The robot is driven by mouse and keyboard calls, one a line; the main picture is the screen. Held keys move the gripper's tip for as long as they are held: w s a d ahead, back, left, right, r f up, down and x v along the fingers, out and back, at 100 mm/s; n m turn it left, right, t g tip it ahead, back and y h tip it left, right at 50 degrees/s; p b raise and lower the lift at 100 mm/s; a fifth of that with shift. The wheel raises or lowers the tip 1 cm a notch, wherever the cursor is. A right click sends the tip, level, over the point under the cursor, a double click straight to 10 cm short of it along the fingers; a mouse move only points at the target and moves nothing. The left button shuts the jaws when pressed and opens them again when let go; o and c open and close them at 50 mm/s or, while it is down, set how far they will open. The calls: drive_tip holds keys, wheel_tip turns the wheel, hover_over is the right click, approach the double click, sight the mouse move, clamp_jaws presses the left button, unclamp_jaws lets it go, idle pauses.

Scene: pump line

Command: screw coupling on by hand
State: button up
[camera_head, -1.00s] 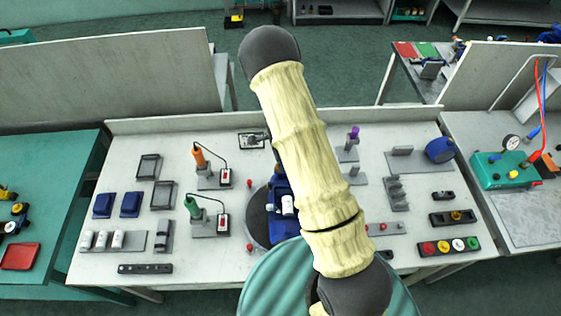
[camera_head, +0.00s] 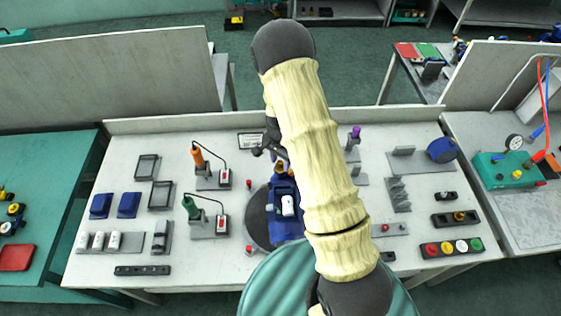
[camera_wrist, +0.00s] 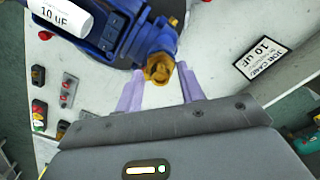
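The blue pump (camera_head: 281,228) stands on a dark round plate at the middle of the bench; my arm covers part of it. In the wrist view the blue pump (camera_wrist: 140,42) has a brass-coloured coupling or fitting (camera_wrist: 158,68) at its near end. I cannot tell whether this is one piece or two. My gripper (camera_wrist: 160,70) is open, its two pale purple fingers on either side of the brass part. I cannot tell whether either fingertip touches it. In the head view my gripper (camera_head: 273,147) is at the pump's far end, partly behind my arm.
A job card (camera_wrist: 265,57) reading 10 uF lies right of the fingers in the wrist view. A white 10 uF capacitor (camera_wrist: 62,16) sits on the pump. An orange-handled tool (camera_head: 198,157) and a green-handled tool (camera_head: 190,207) stand in holders to the left.

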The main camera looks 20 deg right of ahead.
drive_tip(key=n+b, duration=0.1)
drive_tip(key=n, duration=0.1)
drive_tip(key=shift+f+n, duration=0.1)
drive_tip(key=shift+n, duration=0.7)
drive_tip(key=shift+c, duration=0.2)
